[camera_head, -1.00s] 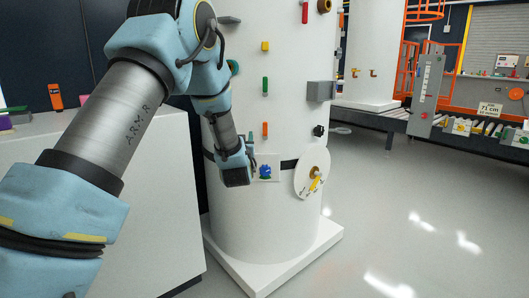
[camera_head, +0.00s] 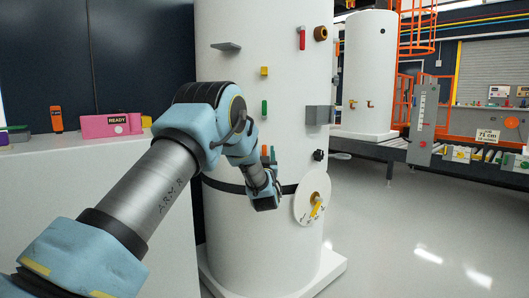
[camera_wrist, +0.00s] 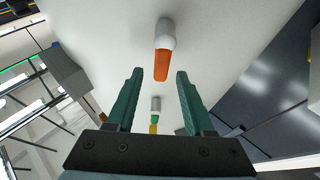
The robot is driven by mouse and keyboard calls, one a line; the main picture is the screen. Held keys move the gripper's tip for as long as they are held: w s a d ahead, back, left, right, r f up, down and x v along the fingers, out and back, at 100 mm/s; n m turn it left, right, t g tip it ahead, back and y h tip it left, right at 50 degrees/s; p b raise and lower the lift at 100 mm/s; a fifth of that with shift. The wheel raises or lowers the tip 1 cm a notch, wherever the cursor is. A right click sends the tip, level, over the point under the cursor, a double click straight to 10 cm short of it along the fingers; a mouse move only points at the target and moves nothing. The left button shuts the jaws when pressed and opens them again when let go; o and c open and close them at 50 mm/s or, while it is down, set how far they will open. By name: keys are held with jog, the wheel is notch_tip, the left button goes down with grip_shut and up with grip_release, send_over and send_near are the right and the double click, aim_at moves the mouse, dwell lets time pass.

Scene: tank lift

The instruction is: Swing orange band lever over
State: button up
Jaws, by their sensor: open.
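The orange lever (camera_head: 264,150) is on the front of the white tank (camera_head: 230,110), below a green lever (camera_head: 264,108) and a yellow lever (camera_head: 264,71). In the wrist view the orange lever (camera_wrist: 161,65) extends from a pale rounded pivot toward my gripper. My gripper (camera_wrist: 160,78) is open, with its two dark green fingers on either side of the lever's line. The lever's free end shows in the gap between the fingertips; I cannot tell how deep it sits. In the head view my gripper (camera_head: 268,154) is at the tank, just by the orange lever.
A black band circles the tank, with a white dial (camera_head: 313,198) to the right. A grey box (camera_head: 318,115) and a dark knob (camera_head: 319,155) stick out on the right side. A white counter (camera_head: 60,200) is at left. The floor at right is clear.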

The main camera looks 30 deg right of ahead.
jog(key=shift+w+d+r, duration=0.2)
jog(key=shift+w, duration=0.25)
grip_shut()
dwell(0.4)
